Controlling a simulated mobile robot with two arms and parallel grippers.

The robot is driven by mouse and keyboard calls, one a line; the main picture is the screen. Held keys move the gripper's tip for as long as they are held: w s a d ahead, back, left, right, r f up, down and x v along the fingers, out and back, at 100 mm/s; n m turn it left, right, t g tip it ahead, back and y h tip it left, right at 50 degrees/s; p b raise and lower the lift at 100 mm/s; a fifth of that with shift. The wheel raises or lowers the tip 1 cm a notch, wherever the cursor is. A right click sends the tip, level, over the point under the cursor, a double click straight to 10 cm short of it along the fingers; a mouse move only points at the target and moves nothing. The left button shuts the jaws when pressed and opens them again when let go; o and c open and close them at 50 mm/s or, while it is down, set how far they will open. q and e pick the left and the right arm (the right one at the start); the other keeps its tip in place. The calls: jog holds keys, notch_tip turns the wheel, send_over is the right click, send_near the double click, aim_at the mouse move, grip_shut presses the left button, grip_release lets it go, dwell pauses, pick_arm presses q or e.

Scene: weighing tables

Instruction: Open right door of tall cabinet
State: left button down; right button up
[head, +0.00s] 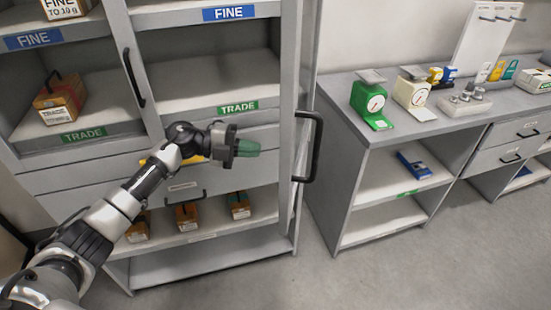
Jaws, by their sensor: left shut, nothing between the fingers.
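The tall grey cabinet (205,112) fills the left of the head view. Its right door (301,95) stands swung open, seen nearly edge-on, with its black handle (317,148) on the side facing right. The left door is closed, with a black handle (134,78) near its right edge. My left gripper (248,148) is shut and empty, in front of the right bay, left of the open door and apart from its handle. My left arm hides part of the cabinet's lower front. My right gripper is not in view.
Lower shelves hold several orange-brown boxes (187,217). A grey bench (345,110) to the right carries a green scale (371,100), a cream scale (412,92) and small weights. A blue item (413,165) lies on its shelf. Grey floor (400,270) in front is clear.

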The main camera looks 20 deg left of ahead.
pick_arm(q)
jog(key=s+a+r+m+g+y, duration=0.35)
jog(key=s+r+m+y, duration=0.2)
jog(key=r, duration=0.25)
jog(key=d+r+p+x, duration=0.1)
jog(key=p+x, duration=0.4)
jog(key=x, duration=0.7)
jog(key=shift+d+y+p, duration=0.3)
jog(key=shift+d+y, duration=0.15)
jog(key=shift+n, duration=0.25)
